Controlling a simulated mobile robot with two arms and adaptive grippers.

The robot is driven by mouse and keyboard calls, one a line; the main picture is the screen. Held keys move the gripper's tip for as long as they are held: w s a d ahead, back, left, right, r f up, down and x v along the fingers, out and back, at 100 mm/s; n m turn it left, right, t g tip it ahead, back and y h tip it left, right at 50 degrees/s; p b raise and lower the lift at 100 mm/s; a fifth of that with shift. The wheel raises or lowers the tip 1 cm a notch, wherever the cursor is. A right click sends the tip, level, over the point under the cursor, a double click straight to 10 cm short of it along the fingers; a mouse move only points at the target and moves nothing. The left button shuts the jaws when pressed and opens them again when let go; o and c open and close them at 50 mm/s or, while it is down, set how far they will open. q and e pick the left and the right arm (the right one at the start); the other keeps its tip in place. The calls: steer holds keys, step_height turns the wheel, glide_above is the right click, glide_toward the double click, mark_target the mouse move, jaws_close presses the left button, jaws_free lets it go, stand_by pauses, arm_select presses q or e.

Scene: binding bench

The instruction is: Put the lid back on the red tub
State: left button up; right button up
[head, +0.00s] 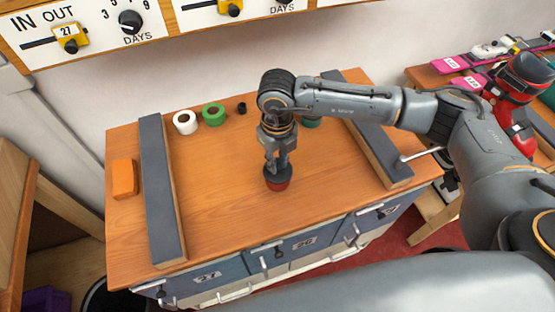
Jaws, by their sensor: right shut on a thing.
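My right gripper (277,166) reaches down to the middle of the wooden bench and is shut on a dark round lid (276,174). The red tub (277,187) is small and shows as a reddish band directly under the lid. The lid looks level and in line with the tub. From this angle I cannot tell whether it is fully seated or just above the rim. The fingers hide part of the lid, and the lid hides the tub's opening. My left gripper is not in view.
Two long grey-topped rails flank the bench top (225,225), one on the left (160,190) and one on the right (375,140). An orange block (124,178), a white roll (185,122), a green roll (213,114) and a small dark piece (241,107) lie around the edges. The front middle is clear.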

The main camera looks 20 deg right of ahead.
steer(key=o, duration=1.4)
steer(key=shift+r+p, duration=1.65)
steer(key=shift+r, duration=1.85)
steer(key=shift+c, duration=0.5)
jaws_close()
steer(key=shift+f, duration=0.25)
